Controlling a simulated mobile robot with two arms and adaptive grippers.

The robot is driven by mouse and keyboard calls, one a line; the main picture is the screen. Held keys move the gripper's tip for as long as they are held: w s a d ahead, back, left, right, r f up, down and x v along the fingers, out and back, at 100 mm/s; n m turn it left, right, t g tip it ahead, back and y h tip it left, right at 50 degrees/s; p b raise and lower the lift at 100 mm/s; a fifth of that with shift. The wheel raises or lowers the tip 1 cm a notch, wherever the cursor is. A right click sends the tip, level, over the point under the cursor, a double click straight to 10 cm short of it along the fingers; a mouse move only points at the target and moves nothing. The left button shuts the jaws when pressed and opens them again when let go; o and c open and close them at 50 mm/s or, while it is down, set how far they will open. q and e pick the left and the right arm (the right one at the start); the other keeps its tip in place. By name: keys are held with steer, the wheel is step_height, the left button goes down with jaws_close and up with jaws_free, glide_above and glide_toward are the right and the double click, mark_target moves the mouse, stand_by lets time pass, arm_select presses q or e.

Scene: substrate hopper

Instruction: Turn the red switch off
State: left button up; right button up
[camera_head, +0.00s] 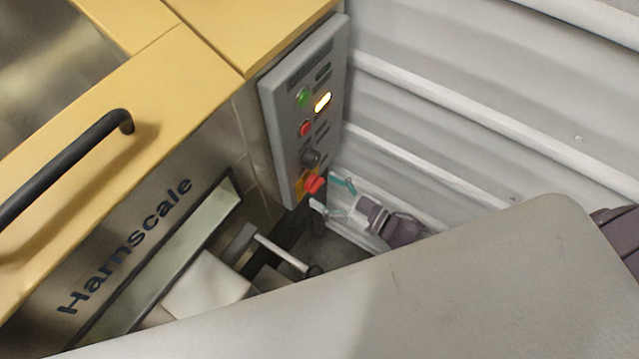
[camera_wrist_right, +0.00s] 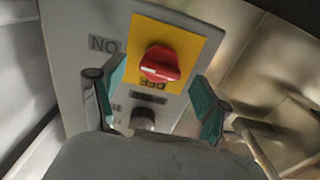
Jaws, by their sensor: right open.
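The red switch (camera_head: 314,184) is a rotary knob on a yellow plate at the lower end of the grey control panel (camera_head: 292,140). In the right wrist view the red switch (camera_wrist_right: 161,64) is near the picture's middle, with its yellow plate (camera_wrist_right: 190,45) and the letters "NO" and "OFF" appearing upside down or turned. My right gripper (camera_head: 335,197) is just right of and below the switch in the head view. Its teal fingertips (camera_wrist_right: 162,95) are open, one on each side of the knob, with gaps visible. I cannot tell the exact depth between them. My left gripper is not in view.
Above the switch, the panel has a dark knob (camera_head: 310,158), a red button (camera_head: 305,128), a green button (camera_head: 304,97) and a lit lamp (camera_head: 322,102). A yellow-topped machine (camera_head: 190,70) with a black handle (camera_head: 65,165) is left. A ribbed grey wall (camera_head: 480,90) is close on the right.

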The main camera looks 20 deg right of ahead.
mark_target(314, 184)
steer(key=shift+x, duration=1.15)
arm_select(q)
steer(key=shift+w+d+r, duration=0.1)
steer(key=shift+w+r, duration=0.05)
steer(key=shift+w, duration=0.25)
arm_select(e)
steer(key=shift+c, duration=1)
steer(key=c, duration=1)
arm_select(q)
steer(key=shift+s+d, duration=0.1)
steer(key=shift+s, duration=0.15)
arm_select(e)
steer(key=shift+o, duration=0.2)
